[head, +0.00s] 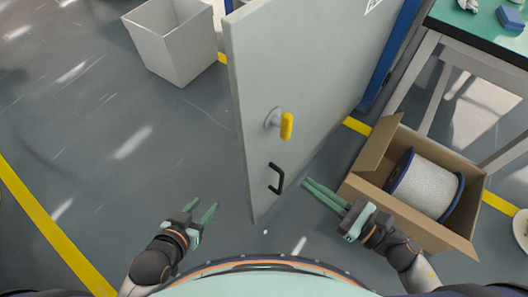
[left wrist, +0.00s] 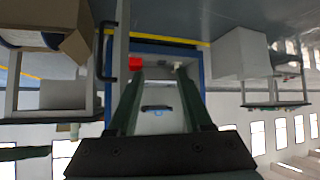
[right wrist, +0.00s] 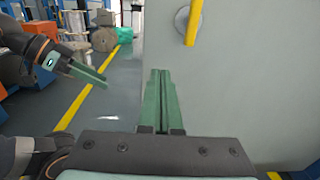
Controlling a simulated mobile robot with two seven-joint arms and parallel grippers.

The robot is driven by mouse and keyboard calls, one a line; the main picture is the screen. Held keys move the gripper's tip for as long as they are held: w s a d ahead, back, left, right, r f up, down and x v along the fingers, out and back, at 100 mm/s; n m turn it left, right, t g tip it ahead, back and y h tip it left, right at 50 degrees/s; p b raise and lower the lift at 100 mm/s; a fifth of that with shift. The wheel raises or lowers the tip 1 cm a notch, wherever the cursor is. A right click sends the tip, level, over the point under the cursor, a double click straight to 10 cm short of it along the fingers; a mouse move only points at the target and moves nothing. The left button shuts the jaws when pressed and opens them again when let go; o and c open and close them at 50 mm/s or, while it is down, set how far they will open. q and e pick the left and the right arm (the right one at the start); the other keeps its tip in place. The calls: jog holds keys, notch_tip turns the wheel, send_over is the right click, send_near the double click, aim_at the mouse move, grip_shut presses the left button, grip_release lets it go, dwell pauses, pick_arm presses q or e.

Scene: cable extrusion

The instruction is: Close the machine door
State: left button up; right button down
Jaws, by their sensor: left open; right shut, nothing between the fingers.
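The machine door (head: 290,70) is a tall grey panel standing open, its near edge toward me. It carries a yellow lever (head: 287,126) on a round plate and a black pull handle (head: 276,178). My left gripper (head: 203,208) is open and empty, left of the door and apart from it. My right gripper (head: 306,183) is shut and empty, just right of the black handle; contact with it cannot be told. In the right wrist view the shut fingers (right wrist: 160,72) point along the grey door panel (right wrist: 250,90), below the yellow lever (right wrist: 193,22).
A cardboard box (head: 365,190) holding a white cable spool (head: 426,186) stands right of my right gripper. A green-topped table (head: 480,35) is behind it. A grey bin (head: 172,42) stands at the back left.

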aim_at(257, 147)
jog(key=p+x, duration=0.1)
jog(key=x, duration=1)
jog(key=shift+w+r, duration=0.1)
jog(key=shift+w+a, duration=0.45)
jog(key=shift+a, duration=0.1)
pick_arm(q)
jog(key=shift+s+d+f+g, duration=0.1)
jog(key=shift+s+d+g, duration=0.3)
jog(key=shift+s, duration=0.1)
jog(key=shift+a, duration=0.2)
pick_arm(e)
jog(key=shift+a, duration=0.1)
